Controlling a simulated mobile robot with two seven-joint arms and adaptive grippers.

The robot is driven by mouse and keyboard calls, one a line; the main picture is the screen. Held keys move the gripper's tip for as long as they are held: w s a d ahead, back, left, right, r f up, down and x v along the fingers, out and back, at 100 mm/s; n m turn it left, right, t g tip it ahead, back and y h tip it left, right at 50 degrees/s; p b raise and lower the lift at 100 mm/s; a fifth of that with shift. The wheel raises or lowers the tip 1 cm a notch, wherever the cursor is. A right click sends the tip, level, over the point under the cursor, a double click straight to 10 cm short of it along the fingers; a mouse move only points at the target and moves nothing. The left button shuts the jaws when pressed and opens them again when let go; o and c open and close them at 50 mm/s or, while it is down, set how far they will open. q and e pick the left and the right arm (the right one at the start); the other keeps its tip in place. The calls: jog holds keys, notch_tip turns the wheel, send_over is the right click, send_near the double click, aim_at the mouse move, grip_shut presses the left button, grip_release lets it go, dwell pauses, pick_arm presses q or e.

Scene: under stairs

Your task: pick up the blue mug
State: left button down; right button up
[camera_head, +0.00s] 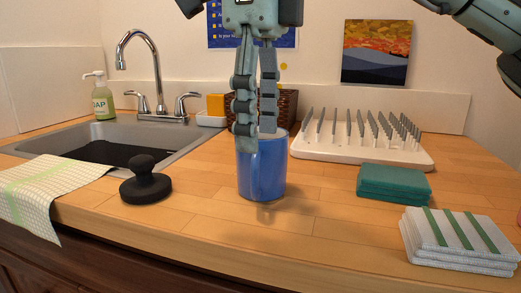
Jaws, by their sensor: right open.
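The blue mug (262,172) stands upright on the wooden counter, in the middle of the head view. My right gripper (257,139) comes down from above with its fingers pointing at the mug's rim. The left-hand finger overlaps the front of the rim, and the other fingertip ends at rim level. The fingers are apart, with a narrow gap between them. They cover part of the rim, so I cannot tell whether they touch the mug or which finger is inside it. No handle shows. My left gripper is not in view.
A sink (110,140) with a faucet (150,70) is at the left. A black round-knobbed object (146,184) stands left of the mug. A white drying rack (360,150), green sponges (393,183) and folded cloths (460,242) are to the right. The counter before the mug is clear.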

aim_at(258, 170)
jog(key=shift+w+f, duration=0.1)
jog(key=shift+f, duration=0.1)
notch_tip(258, 170, down, 3)
jog(key=shift+r+b, duration=0.15)
jog(key=shift+b, duration=0.25)
notch_tip(258, 170, down, 4)
jog(key=shift+r, duration=0.25)
jog(key=shift+f, duration=0.55)
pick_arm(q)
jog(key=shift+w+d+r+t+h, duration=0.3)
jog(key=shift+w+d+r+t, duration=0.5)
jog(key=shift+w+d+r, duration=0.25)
pick_arm(e)
grip_shut()
